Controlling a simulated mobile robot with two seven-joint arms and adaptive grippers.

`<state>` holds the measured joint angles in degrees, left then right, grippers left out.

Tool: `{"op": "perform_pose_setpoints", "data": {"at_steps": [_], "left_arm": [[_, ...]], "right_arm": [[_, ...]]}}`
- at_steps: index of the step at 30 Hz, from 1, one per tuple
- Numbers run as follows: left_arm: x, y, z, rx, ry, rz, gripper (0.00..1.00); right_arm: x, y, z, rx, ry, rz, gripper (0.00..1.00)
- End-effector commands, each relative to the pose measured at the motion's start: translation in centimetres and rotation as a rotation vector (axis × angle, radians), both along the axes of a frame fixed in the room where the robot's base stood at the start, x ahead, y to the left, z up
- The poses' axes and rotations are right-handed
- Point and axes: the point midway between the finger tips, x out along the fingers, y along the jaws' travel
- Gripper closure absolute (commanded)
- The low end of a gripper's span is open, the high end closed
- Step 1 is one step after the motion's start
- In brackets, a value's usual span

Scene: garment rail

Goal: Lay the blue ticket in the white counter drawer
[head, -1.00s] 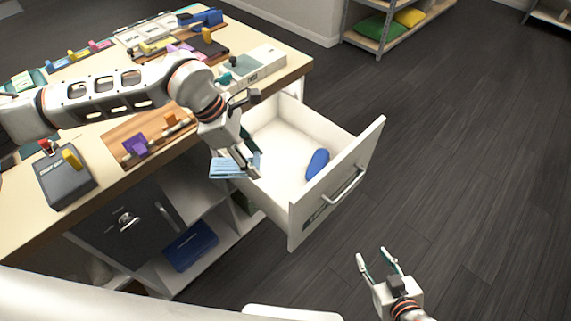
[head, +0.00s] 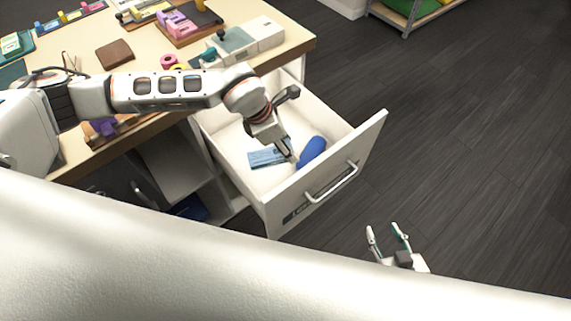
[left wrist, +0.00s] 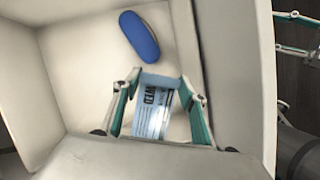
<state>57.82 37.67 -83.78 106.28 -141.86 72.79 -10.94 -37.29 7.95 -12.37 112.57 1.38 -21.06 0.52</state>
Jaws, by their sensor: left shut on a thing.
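The white counter drawer (head: 359,149) is pulled out from the counter and open at the top. My left gripper (head: 290,156) reaches down inside it, shut on the blue ticket (head: 264,158). In the left wrist view the printed ticket (left wrist: 155,112) sits between the fingertips (left wrist: 160,84), over the drawer floor (left wrist: 75,80). Whether the ticket touches the floor I cannot tell. A blue oval case (head: 312,150) lies in the drawer beside it, apart from it in the left wrist view (left wrist: 139,37). My right gripper (head: 388,235) is open and empty, outside the drawer.
The wooden counter top (head: 90,75) carries a grey-white device (head: 245,40), a brown block (head: 114,54) and several small items behind my left arm. The drawer's walls surround the left gripper closely. Dark floor (head: 470,150) lies clear to the right.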

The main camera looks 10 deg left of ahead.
Motion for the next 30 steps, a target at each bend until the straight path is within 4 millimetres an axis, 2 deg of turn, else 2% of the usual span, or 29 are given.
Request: {"op": "perform_pose_setpoints", "data": {"at_steps": [1, 12, 15, 21, 27, 30], "left_arm": [[-0.1, 0.0, -1.4, 0.000, 0.005, 0.000, 0.66], [-0.1, -0.1, -10.2, 0.000, 0.003, 0.001, 0.66], [0.0, 0.0, -11.8, 0.000, 0.002, 0.001, 0.66], [0.0, -0.1, -13.3, -0.001, 0.000, 0.000, 0.66], [-0.1, -0.1, -16.0, 0.000, 0.002, 0.000, 0.66], [0.0, 0.0, -16.7, 0.000, 0.000, 0.000, 0.66]], "right_arm": [[-0.1, 0.1, 0.1, 0.002, 0.002, -0.002, 0.60], [-0.1, -0.1, 0.0, 0.000, 0.003, -0.004, 0.60], [0.0, -0.1, -0.1, 0.000, 0.003, -0.003, 0.60], [0.1, -0.2, -0.1, -0.003, 0.002, -0.002, 0.60], [0.1, -0.3, -0.4, -0.004, 0.002, -0.002, 0.60], [0.1, -0.3, -0.5, -0.004, 0.002, -0.002, 0.60]]}}
